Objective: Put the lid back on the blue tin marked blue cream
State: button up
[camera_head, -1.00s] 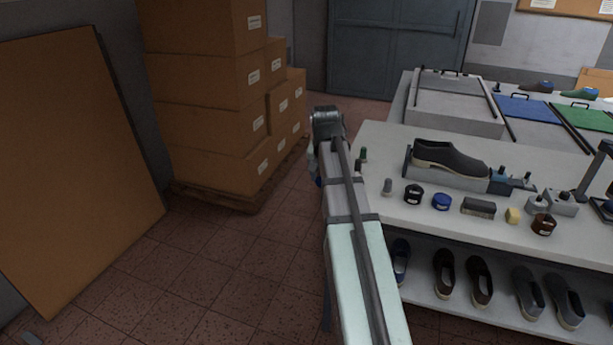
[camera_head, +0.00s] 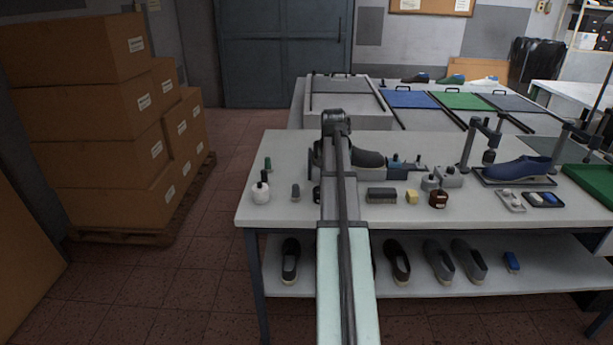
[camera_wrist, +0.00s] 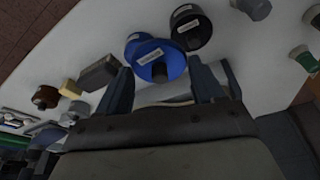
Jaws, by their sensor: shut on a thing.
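My gripper (camera_wrist: 161,76) is shut on a blue round lid (camera_wrist: 174,64), which has a pale label and a dark knob, between its two fingers in the wrist view. The blue tin (camera_wrist: 133,42) shows just beyond the lid, partly covered by it. I cannot tell the gap between lid and tin, and the lettering is too small to read. In the head view my gripper (camera_head: 317,157) is over the left part of the table. My arm hides the blue tin and the lid there.
A black tin (camera_wrist: 191,29) stands close beside the blue one. A brush (camera_head: 382,195), yellow sponge (camera_head: 412,197) and brown jar (camera_head: 438,199) stand right of my arm. A white bottle (camera_head: 261,192) and small grey piece (camera_head: 296,191) stand left. A dark shoe (camera_head: 368,159) is behind.

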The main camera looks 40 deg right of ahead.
jog(key=s+d, duration=0.2)
jog(key=d, duration=0.4)
jog(key=shift+m, duration=0.4)
jog(key=shift+w+f, duration=0.15)
jog(key=shift+f, duration=1.45)
jog(key=shift+w+f, duration=0.1)
jog(key=shift+f, duration=1.5)
jog(key=shift+a+f, duration=0.1)
jog(key=shift+f, duration=0.05)
jog(key=o, duration=1.1)
jog(key=shift+o, duration=0.3)
jog(key=shift+r, duration=0.2)
